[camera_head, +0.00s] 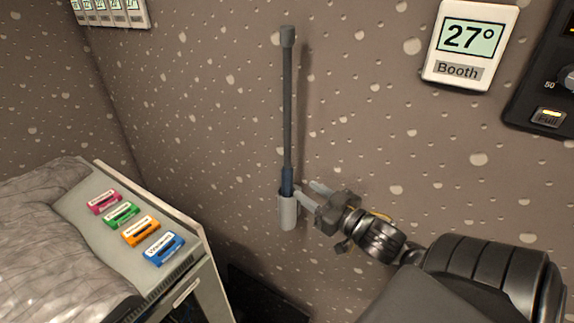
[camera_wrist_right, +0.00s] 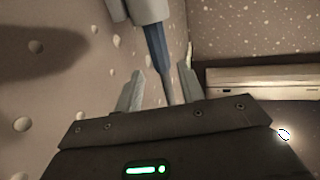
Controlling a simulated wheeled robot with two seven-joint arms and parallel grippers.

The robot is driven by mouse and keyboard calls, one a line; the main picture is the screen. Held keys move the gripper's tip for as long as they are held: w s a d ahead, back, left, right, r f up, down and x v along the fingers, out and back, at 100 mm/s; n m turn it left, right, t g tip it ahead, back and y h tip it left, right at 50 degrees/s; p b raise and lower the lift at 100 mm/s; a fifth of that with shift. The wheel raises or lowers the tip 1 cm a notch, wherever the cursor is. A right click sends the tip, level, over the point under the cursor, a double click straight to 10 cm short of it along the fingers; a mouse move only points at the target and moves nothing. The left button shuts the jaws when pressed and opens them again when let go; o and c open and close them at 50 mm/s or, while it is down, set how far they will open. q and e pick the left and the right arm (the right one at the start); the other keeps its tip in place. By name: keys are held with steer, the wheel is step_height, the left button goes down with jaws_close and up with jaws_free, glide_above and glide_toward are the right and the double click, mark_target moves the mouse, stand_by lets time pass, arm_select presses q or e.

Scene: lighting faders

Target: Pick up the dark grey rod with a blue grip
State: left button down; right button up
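The dark grey rod (camera_head: 288,100) stands upright against the wall, with a dark cap on its top end. Its blue grip (camera_head: 287,180) is near the bottom, and its lower end is inside a light grey holder (camera_head: 288,212) on the wall. My right gripper (camera_head: 305,189) is just right of the grip, with its fingers pointing toward it. In the right wrist view the fingers (camera_wrist_right: 160,80) are apart, and the blue grip (camera_wrist_right: 154,40) and rod appear across the gap between them. I see no finger contact with the rod. My left gripper is out of view.
A grey cabinet (camera_head: 200,240) at the left carries several coloured cassette-like items and a grey crumpled cover (camera_head: 50,230). A thermostat reading 27° (camera_head: 468,45) and a dark control panel (camera_head: 545,100) are on the wall at the right. The wall around the rod is bare.

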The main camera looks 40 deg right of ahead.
mark_target(291, 179)
steer(key=shift+w+f+b, duration=0.2)
steer(key=shift+w+b, duration=0.7)
steer(key=shift+w, duration=0.2)
steer(key=w, duration=0.2)
steer(key=shift+w+r+p, duration=0.2)
steer(key=shift+w+p, duration=0.1)
steer(key=shift+p, duration=0.1)
steer(key=shift+w+a, duration=0.1)
steer(key=shift+w, duration=0.25)
steer(key=shift+w+r, duration=0.1)
steer(key=shift+w, duration=0.1)
steer(key=w+p, duration=0.1)
steer(key=w, duration=0.3)
steer(key=shift+w+p, duration=0.4)
steer(key=shift+s, duration=0.1)
steer(key=c, duration=0.8)
steer(key=shift+c, duration=0.2)
